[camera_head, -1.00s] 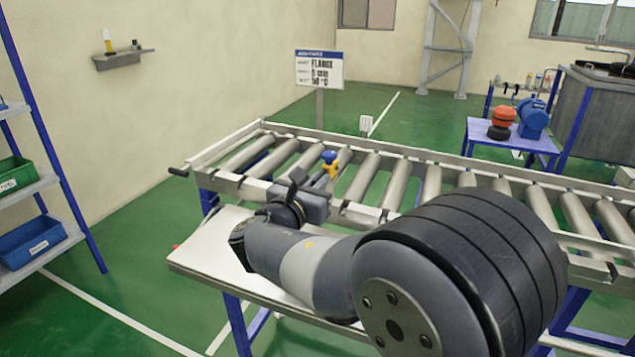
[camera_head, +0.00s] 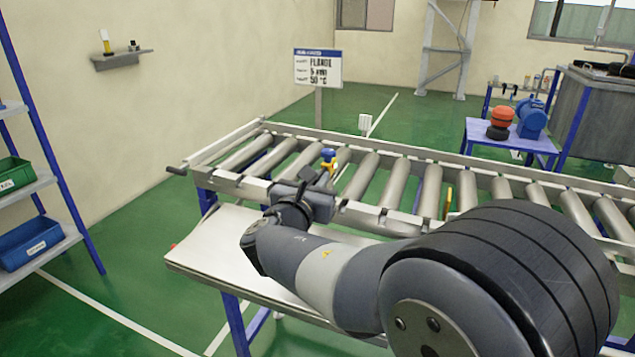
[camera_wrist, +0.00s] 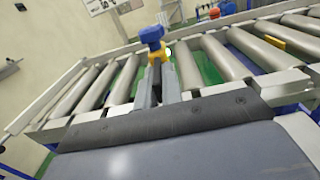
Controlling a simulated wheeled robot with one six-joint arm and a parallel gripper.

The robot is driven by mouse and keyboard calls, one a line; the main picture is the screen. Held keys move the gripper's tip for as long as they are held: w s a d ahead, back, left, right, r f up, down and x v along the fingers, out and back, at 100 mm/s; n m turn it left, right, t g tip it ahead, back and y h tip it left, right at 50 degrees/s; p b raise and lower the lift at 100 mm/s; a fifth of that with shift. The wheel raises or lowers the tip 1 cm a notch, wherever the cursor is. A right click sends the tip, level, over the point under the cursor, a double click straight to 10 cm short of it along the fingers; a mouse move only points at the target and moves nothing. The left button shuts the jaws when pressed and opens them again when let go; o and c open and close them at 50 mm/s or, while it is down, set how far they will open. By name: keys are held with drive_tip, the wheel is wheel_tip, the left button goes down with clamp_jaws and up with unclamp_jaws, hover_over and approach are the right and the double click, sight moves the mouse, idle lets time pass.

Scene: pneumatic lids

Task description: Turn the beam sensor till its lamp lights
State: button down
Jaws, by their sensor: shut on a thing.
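The beam sensor (camera_head: 328,155) has a blue head over a yellow part and sits at the near rail of the roller conveyor. In the wrist view the sensor (camera_wrist: 152,35) stands just beyond my fingertips, upright with a slight tilt. My gripper (camera_head: 321,177) is shut on the sensor's lower part; in the wrist view my gripper (camera_wrist: 157,82) has both fingers close together there, hiding what they hold. A small bright green spot (camera_wrist: 168,53) shows right of the blue head; it looks like a lit lamp, but it is too small to be sure.
The roller conveyor (camera_head: 400,163) runs across the view. A yellow upright piece (camera_head: 448,202) stands farther right along it. A pale sloping tray (camera_head: 215,247) lies below my arm. A sign (camera_head: 318,68) and a blue table (camera_head: 508,140) stand behind.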

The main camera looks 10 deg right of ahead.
drive_tip(key=c, duration=1.6)
unclamp_jaws()
drive_tip(key=shift+o, duration=0.2)
drive_tip(key=v, duration=1)
drive_tip(key=shift+s+a, duration=0.3)
drive_tip(key=x, duration=1.1)
drive_tip(key=shift+d, duration=0.1)
drive_tip(key=shift+m+g+h, duration=0.3)
drive_tip(key=shift+h, duration=0.1)
